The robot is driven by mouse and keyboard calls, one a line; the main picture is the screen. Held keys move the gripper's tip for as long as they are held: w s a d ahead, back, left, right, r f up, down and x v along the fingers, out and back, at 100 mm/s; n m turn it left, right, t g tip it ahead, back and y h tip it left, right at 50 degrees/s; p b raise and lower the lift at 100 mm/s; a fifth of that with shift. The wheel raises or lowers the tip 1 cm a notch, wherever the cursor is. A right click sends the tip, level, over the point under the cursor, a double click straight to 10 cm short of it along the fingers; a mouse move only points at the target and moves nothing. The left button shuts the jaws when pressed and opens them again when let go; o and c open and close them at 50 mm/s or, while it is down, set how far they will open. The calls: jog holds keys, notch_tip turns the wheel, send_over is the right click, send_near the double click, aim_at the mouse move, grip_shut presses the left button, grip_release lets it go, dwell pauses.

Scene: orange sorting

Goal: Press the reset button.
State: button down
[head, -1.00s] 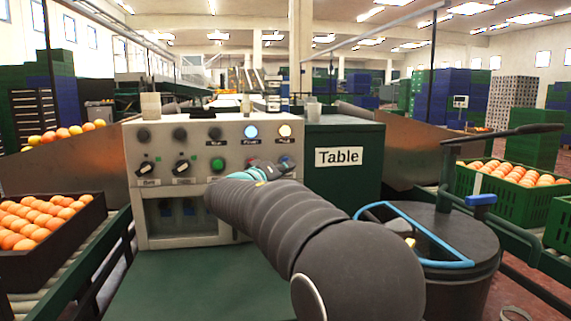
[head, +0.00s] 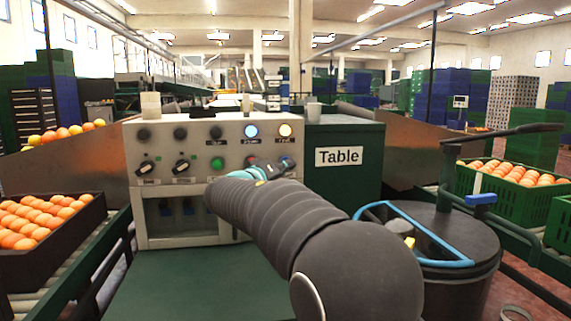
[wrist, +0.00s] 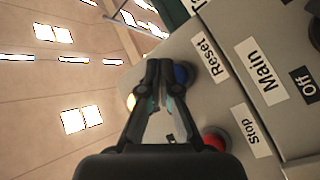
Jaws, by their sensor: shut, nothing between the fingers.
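The grey control panel (head: 163,150) stands ahead with knobs, lamps and buttons. The reset button is the blue round one (wrist: 184,74) beside the "Reset" label (wrist: 209,57) in the wrist view. My gripper (wrist: 158,66) is shut and empty, its fingertips just left of the blue button and partly overlapping it in the picture. I cannot tell whether they touch it. In the head view my gripper (head: 284,166) is at the panel's right side and hides part of that area.
A red button (wrist: 214,138) by the "Stop" label (wrist: 252,130) lies close to my gripper. A green button (head: 218,163) is farther left on the panel. A green cabinet (head: 345,185) marked "Table" stands right of the panel. Crates of oranges flank both sides.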

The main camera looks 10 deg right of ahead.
jog(key=shift+w, duration=0.3)
jog(key=shift+w, duration=0.55)
dwell(0.9)
jog(key=shift+s+f+b, duration=0.1)
jog(key=shift+b, duration=0.25)
jog(key=shift+s+b, duration=0.9)
jog(key=shift+b, duration=0.05)
jog(key=shift+s+b, duration=1.8)
jog(key=shift+s, duration=0.7)
